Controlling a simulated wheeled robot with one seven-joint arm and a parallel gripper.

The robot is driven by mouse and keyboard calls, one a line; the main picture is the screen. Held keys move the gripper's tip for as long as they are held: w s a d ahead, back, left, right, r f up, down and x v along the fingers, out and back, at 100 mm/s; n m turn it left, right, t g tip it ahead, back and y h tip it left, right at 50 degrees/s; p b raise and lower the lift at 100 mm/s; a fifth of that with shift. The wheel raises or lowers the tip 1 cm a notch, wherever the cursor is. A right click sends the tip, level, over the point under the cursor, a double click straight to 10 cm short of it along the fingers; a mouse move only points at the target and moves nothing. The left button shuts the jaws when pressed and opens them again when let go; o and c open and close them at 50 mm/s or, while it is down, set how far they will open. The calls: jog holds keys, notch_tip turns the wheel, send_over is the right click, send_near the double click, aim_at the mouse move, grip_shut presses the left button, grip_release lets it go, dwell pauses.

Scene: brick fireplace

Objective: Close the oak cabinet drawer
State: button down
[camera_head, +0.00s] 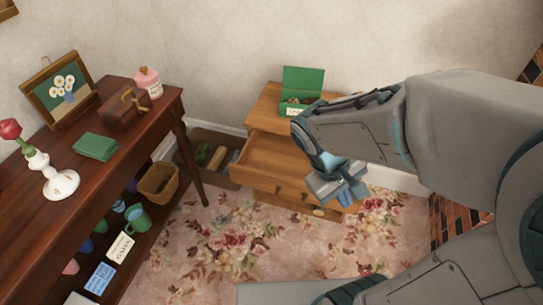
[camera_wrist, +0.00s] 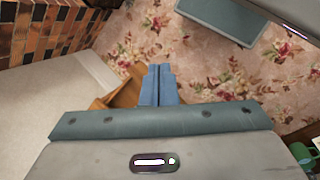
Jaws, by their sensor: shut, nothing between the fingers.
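The oak cabinet (camera_head: 262,108) stands against the wall in the head view. Its drawer (camera_head: 262,181) is pulled out, and the part of its inside that shows looks empty. My gripper (camera_head: 352,197) is shut and empty, fingers pointing down, by the right end of the drawer front. My arm hides the drawer's right side, and I cannot tell whether the fingers touch it. In the wrist view my shut blue fingers (camera_wrist: 158,70) overlap a small piece of orange-brown wood (camera_wrist: 125,95), probably the drawer.
A green open box (camera_head: 303,80) sits on the cabinet top. A dark wooden table (camera_head: 90,165) with ornaments and a lower shelf stands at the left. A brown crate (camera_head: 205,137) sits beside the cabinet. The flowered carpet (camera_head: 240,245) in front of the drawer is clear.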

jog(key=w+f+n+t+h+b, duration=0.1)
jog(key=w+f+n+h+b, duration=0.2)
jog(key=f+n+h+b, duration=0.6)
jog(key=n+t+y+b, duration=0.7)
jog(key=n+t+b, duration=0.3)
jog(key=n+t, duration=0.75)
send_near(272, 178)
jog(key=shift+g, duration=0.35)
jog(key=b+x, duration=0.1)
jog(key=x, duration=0.1)
jog(key=b+x, duration=0.1)
jog(key=x, duration=0.1)
jog(key=b+x, duration=0.1)
jog(key=x, duration=0.2)
jog(key=shift+s+r, duration=0.1)
jog(key=shift+r, duration=0.15)
